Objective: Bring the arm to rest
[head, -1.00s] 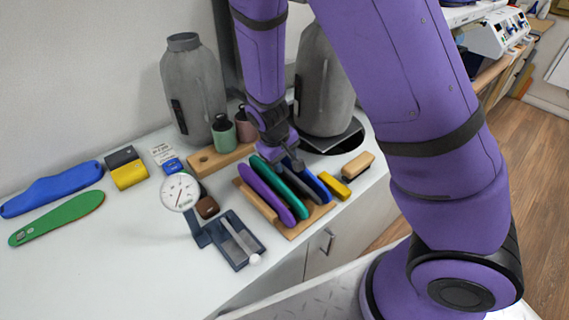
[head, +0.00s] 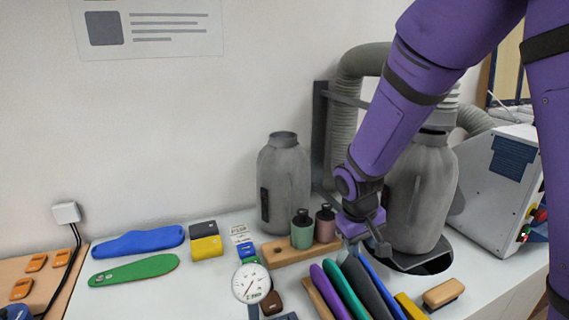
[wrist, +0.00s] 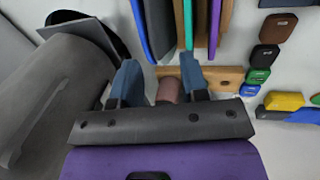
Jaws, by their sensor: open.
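My purple arm comes down from the upper right in the head view. My gripper (head: 362,250) hangs above the bench, behind the standing row of coloured insoles and beside the small bottles. In the wrist view, my gripper's two blue-grey fingers (wrist: 162,84) are apart, with nothing held between them. A pink bottle (wrist: 168,90) shows in the gap between the fingers, below them. The same pink bottle (head: 325,224) stands in the wooden block (head: 285,254) in the head view. I cannot tell the exact height of the gripper above the bench.
A purple insole (head: 322,292) and several others stand in a rack close to the gripper. Grey canisters (head: 285,185) (head: 422,190) flank it. A dial gauge (head: 251,283), a green insole (head: 135,270) and a blue insole (head: 140,242) lie at left. A machine (head: 500,180) stands at right.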

